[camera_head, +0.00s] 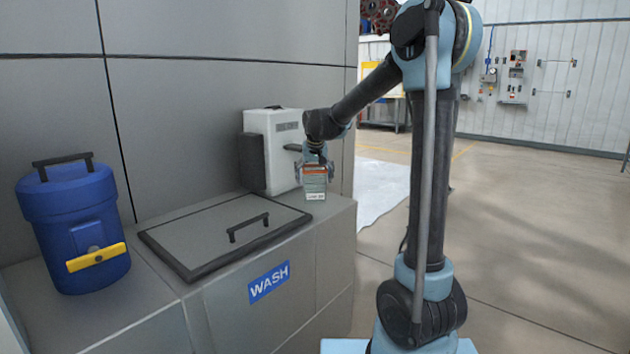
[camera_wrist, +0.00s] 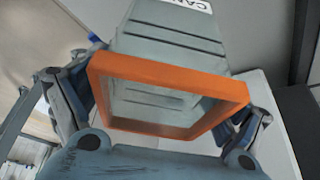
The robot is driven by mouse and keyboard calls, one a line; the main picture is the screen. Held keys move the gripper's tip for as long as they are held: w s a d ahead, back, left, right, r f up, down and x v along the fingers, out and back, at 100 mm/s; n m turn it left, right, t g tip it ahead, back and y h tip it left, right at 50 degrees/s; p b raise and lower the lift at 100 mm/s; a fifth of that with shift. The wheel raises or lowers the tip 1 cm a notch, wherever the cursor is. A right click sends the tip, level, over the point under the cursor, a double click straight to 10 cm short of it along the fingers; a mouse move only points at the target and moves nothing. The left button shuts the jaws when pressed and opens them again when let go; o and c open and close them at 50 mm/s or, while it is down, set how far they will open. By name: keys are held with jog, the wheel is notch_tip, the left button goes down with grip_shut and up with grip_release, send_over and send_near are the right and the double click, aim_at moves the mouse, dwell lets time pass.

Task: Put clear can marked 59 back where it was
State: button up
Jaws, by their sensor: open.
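A grey-green, see-through can (camera_head: 315,190) with an orange rim is at the right end of the grey counter, beside the white box. In the wrist view the can (camera_wrist: 175,45) shows its orange rim nearest the camera and a white label partly reading "CAN"; its number is not readable. My gripper (camera_head: 315,172) is over the can's upper part from above. In the wrist view its fingers are on both sides of the rim, and the jaws are open. The can looks upright with its base at the counter top, but I cannot tell the exact contact.
A grey counter (camera_head: 338,215) with a blue "WASH" sign holds a black-framed lid (camera_head: 200,235) with a handle. A white box (camera_head: 275,135) stands close left of the can. A blue drum (camera_head: 75,215) is farther left. Open floor (camera_head: 530,230) lies to the right.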

jog(key=a+v, duration=0.1)
jog(key=v, duration=1.1)
jog(key=s+d+f, duration=0.2)
jog(key=s+d, duration=0.5)
jog(key=d, duration=0.2)
jog(key=s+d+f, duration=0.5)
jog(key=s+f, duration=0.2)
jog(key=s, duration=0.3)
jog(key=s+d+f+g, duration=0.1)
jog(key=s+d+f, duration=0.4)
jog(key=s, duration=0.5)
jog(key=s+d+f+m+g, duration=0.1)
jog(key=s+d+f, duration=0.4)
jog(key=s+f, duration=0.4)
jog(key=shift+s+f+h, duration=0.3)
jog(key=shift+s+f, duration=0.1)
jog(key=shift+s, duration=0.1)
